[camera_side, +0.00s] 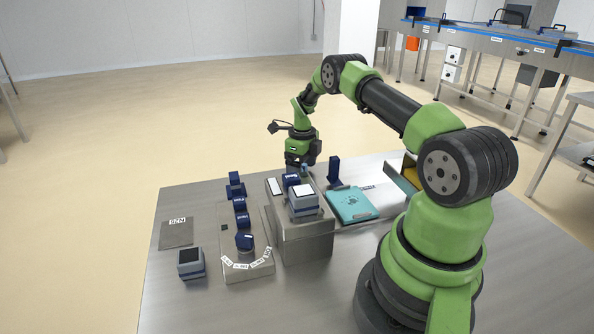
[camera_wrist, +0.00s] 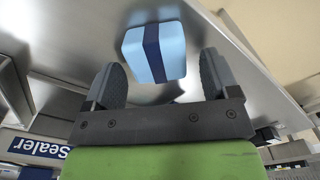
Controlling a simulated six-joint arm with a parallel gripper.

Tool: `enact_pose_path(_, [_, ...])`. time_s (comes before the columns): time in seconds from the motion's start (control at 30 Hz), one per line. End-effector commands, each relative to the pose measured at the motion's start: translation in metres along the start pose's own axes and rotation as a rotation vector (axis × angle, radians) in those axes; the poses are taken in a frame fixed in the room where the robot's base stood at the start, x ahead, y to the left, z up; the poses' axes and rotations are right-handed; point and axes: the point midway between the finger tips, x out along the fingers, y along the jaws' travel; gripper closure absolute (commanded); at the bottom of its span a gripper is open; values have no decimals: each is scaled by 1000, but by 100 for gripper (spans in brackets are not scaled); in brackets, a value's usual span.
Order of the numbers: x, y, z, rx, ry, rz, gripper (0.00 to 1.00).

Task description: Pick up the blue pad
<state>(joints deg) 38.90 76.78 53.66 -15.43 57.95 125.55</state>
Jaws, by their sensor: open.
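The blue pad (camera_wrist: 172,40) is a light blue block with a dark blue band across its middle. In the wrist view it lies on the metal table just beyond my fingertips, roughly centred between them. My gripper (camera_wrist: 160,68) is open and empty, with one finger to each side of the pad's near end, apart from it. In the side view my gripper (camera_side: 298,160) points down behind the sealer (camera_side: 303,240). A small bit of light blue shows below it at the pad (camera_side: 305,170), mostly hidden.
The metal sealer with its blue-and-grey parts stands in front of my gripper. A dark blue upright stand (camera_side: 334,170) and a teal folder (camera_side: 352,204) are to the right. Blue knobs (camera_side: 242,220) stand on a plate to the left.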

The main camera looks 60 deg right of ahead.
Motion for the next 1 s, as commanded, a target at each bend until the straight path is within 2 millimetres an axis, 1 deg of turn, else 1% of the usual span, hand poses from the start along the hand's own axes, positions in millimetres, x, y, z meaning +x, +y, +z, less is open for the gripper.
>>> enact_pose_path(0.07, [5,0,0,0,0,0,19])
enact_pose_path(0.27, [5,0,0,0,-1,-1,19])
enact_pose_path(0.3, [5,0,0,0,-1,-1,24])
enact_pose_path(0.37, [5,0,0,0,-1,-1,38])
enact_pose_path(0.4, [5,0,0,0,-1,-1,47])
enact_pose_path(0.47, [5,0,0,0,-1,-1,60])
enact_pose_path(0.5, [5,0,0,0,-1,-1,70])
enact_pose_path(0.53, [5,0,0,0,-1,-1,72])
enact_pose_path(0.57, [5,0,0,0,-1,-1,72])
enact_pose_path(0.6, [5,0,0,0,-1,-1,76])
enact_pose_path(0.77, [4,0,0,0,-1,-1,76])
enact_pose_path(0.83, [1,0,0,0,-1,-1,76])
enact_pose_path(0.93, [-12,-1,1,-1,-3,-3,76])
enact_pose_path(1.0, [-26,-1,1,-1,-4,-4,76])
